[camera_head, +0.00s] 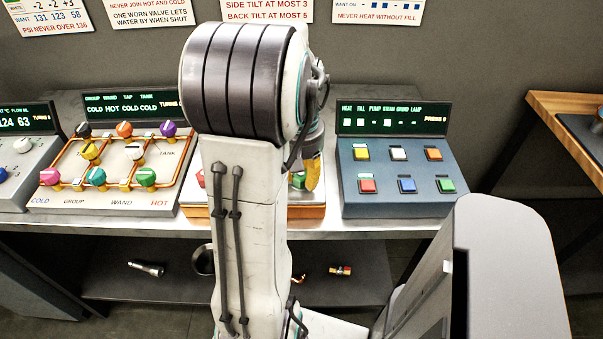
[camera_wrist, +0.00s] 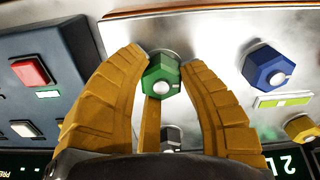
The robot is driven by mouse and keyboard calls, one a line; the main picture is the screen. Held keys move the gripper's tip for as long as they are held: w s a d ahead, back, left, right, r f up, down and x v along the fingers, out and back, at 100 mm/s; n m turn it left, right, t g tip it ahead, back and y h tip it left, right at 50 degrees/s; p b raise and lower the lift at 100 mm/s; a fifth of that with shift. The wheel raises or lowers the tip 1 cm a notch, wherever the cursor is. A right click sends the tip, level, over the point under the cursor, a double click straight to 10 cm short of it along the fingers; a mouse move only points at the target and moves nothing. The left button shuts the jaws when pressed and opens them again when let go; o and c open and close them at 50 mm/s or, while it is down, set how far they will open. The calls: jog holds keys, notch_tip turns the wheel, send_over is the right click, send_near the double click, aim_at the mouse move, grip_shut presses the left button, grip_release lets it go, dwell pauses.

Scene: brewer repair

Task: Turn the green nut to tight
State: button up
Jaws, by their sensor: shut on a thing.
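The green nut (camera_wrist: 162,76) is a six-sided nut with a pale round centre, on a silver metal panel (camera_wrist: 215,45) with a wooden edge. In the wrist view my gripper (camera_wrist: 161,58) has its yellow fingers shut on the green nut, one on each side. In the head view my gripper (camera_head: 313,173) points down over this panel (camera_head: 308,200), right beside the green nut (camera_head: 299,180). My arm hides most of the panel there. I cannot tell from these frames how tight the nut is.
A blue nut (camera_wrist: 268,68) and a yellow nut (camera_wrist: 302,128) sit to the right in the wrist view. A blue-grey button box (camera_head: 400,178) stands to the right in the head view. A valve panel (camera_head: 110,170) with coloured knobs stands to the left.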

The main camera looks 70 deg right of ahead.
jog(key=m, duration=0.3)
jog(key=shift+a+f+m, duration=0.15)
jog(key=shift+a+m, duration=0.1)
jog(key=shift+m, duration=0.15)
jog(key=m, duration=0.4)
jog(key=shift+m, duration=0.3)
jog(key=m, duration=0.4)
jog(key=shift+w+m, duration=0.1)
jog(key=shift+m, duration=2)
jog(key=shift+d, duration=0.1)
jog(key=o, duration=1.2)
jog(key=shift+w, duration=0.2)
jog(key=shift+d, duration=0.1)
